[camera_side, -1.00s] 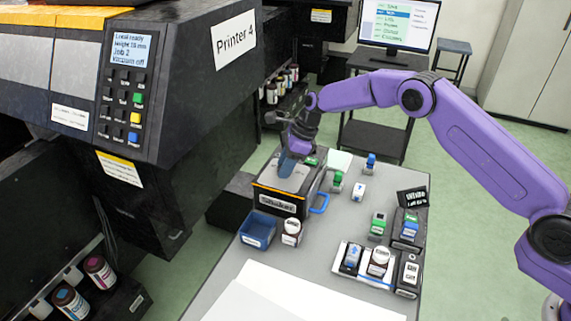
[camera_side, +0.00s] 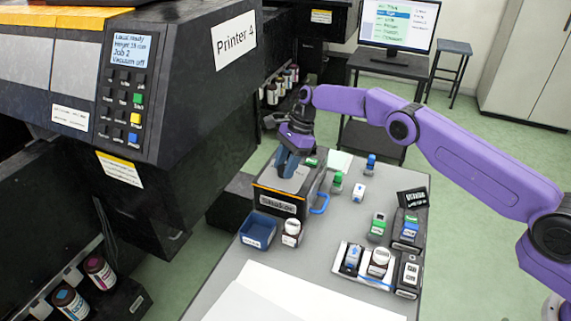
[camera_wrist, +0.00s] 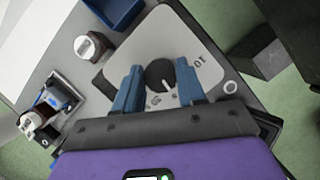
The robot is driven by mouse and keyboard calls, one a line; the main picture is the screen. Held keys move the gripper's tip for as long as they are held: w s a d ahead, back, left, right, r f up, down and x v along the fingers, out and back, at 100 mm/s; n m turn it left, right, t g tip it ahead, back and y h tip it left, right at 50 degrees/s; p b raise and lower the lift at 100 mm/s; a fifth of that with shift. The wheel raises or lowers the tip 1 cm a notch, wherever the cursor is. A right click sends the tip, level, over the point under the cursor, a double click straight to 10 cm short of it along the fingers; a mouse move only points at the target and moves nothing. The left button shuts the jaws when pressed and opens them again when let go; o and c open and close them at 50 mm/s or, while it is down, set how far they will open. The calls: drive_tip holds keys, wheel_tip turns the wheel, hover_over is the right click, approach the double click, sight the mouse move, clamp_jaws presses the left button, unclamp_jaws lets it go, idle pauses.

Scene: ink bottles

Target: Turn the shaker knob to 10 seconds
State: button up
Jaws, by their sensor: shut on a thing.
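The shaker (camera_side: 284,199) is a dark box with a pale grey top plate and a yellow edge, standing on the grey table. Its round black knob (camera_wrist: 160,74) shows in the wrist view, on the pale top plate (camera_wrist: 172,35). A printed "10" (camera_wrist: 196,62) is to the right of the knob. Other small marks lie below the knob, partly hidden. My gripper (camera_side: 288,172) points down over the shaker top. In the wrist view its blue fingers (camera_wrist: 159,78) stand on either side of the knob and are shut on it. The knob's exact pointer direction is hard to read.
A blue tray (camera_side: 258,229) and a white-capped bottle (camera_side: 291,232) stand just in front of the shaker. A blue handle (camera_side: 320,204) sticks out at its right. Several small bottles and stands fill the table's right side. The printer (camera_side: 170,90) looms at left.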

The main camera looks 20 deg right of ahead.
idle(0.5)
drive_tip(key=o, duration=1.1)
drive_tip(key=shift+c, duration=0.2)
drive_tip(key=v, duration=1.2)
drive_tip(key=shift+a, duration=0.1)
